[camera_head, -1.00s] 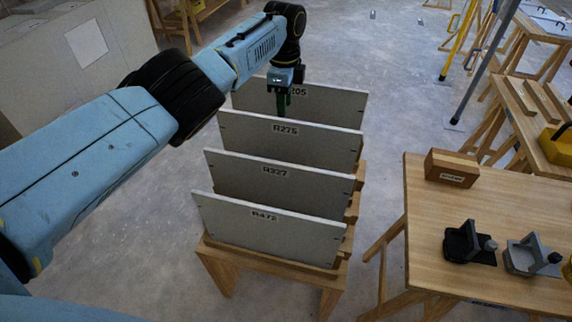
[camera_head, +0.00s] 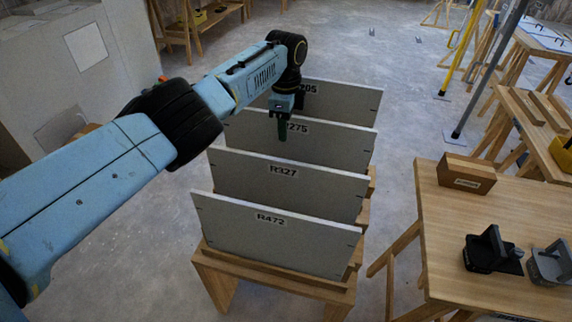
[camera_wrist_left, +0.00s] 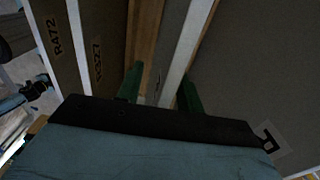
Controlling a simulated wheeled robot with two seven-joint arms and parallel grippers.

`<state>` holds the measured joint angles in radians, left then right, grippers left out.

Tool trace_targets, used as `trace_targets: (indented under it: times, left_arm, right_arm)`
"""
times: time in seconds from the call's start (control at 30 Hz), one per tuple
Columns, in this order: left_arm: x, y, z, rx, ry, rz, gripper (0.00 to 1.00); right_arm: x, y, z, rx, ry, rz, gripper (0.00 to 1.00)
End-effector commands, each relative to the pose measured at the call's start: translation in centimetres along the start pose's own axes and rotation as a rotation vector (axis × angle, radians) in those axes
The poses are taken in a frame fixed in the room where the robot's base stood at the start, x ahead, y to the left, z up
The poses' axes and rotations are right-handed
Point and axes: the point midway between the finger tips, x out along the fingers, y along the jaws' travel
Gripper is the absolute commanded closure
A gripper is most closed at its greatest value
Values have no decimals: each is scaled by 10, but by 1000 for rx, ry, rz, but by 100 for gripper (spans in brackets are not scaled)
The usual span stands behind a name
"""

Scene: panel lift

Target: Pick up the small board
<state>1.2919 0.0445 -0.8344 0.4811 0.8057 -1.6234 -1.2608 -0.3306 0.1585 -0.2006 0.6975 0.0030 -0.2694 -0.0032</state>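Several grey boards stand on edge in a wooden rack (camera_head: 290,277), one behind another. They are labelled R472 (camera_head: 275,243), R327 (camera_head: 290,188), R275 (camera_head: 335,147) and, at the back, one whose label reads partly as 05 (camera_head: 345,100). They look alike in size, so I cannot tell which is the small one. My left gripper (camera_head: 283,132) points down at R275 and hides part of its label. In the left wrist view its green fingers (camera_wrist_left: 160,92) are apart, with the pale top edge of R275 (camera_wrist_left: 186,48) between them. My right gripper is not seen.
A wooden table (camera_head: 450,245) at right carries a wooden block (camera_head: 466,174), a black clamp-like device (camera_head: 492,250) and a grey one (camera_head: 550,263). Another bench with a yellow object stands further right.

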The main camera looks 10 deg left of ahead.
Motion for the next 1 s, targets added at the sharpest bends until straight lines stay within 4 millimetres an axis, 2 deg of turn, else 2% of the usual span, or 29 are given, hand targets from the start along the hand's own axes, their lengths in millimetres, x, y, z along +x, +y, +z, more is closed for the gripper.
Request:
trace_targets:
  times: [0.03,0.23,0.5,1.0]
  left_arm:
    - [15,0,-1,2,1,-1,63]
    - [15,0,-2,3,1,-2,64]
    - [15,0,-2,3,1,-1,100]
    - [17,1,-1,2,2,2,100]
  right_arm:
    - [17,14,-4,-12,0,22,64]
    - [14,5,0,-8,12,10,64]
    - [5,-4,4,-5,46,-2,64]
    - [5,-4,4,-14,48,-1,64]
